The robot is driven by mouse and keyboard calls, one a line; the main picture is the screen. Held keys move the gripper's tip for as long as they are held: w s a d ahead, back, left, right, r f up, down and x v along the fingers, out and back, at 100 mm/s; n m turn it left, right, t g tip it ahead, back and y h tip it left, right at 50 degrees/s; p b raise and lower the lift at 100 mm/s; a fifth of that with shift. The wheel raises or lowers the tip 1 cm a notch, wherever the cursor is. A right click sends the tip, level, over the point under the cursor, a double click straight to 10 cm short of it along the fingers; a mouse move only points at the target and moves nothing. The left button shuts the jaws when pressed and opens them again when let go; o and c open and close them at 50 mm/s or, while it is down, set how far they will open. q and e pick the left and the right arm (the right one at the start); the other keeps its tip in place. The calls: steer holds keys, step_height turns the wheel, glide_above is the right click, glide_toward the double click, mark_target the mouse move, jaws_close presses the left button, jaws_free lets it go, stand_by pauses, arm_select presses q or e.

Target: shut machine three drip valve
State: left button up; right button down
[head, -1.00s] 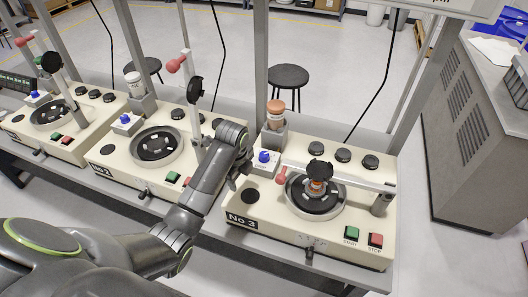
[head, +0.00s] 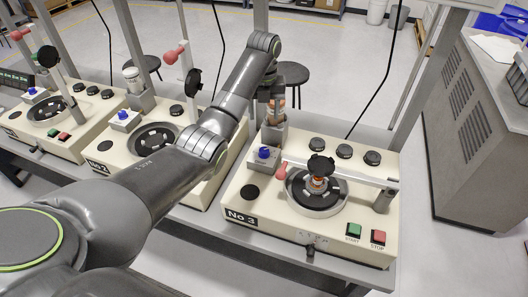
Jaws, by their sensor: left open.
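Machine No 3 (head: 240,205) is the cream unit at the right of the bench. At its back left corner a bottle with orange contents (head: 277,116) stands upright in a grey holder (head: 273,134). In front of it a blue knob (head: 264,153) sits on a small grey box; which part is the drip valve is not clear. My left gripper (head: 274,97) is open at the bottle's upper part and hides most of it. Whether the fingers touch the bottle cannot be told. My right gripper is out of view.
A red-handled lever arm (head: 340,176) lies across machine three's round plate (head: 330,204). Green (head: 354,230) and red (head: 378,237) buttons are at its front right. A grey frame post rises behind the bottle. Machine No 2 (head: 112,160) stands to the left, beneath my arm.

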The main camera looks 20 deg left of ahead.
arm_select(q)
steer(key=b, duration=0.6)
glide_above(264, 150)
step_height(264, 150, down, 7)
steer(key=shift+r, duration=0.15)
step_height(264, 150, down, 8)
steer(key=shift+f+p, duration=0.15)
steer(key=shift+p, duration=0.95)
steer(key=shift+c, duration=0.3)
steer(key=c, duration=0.9)
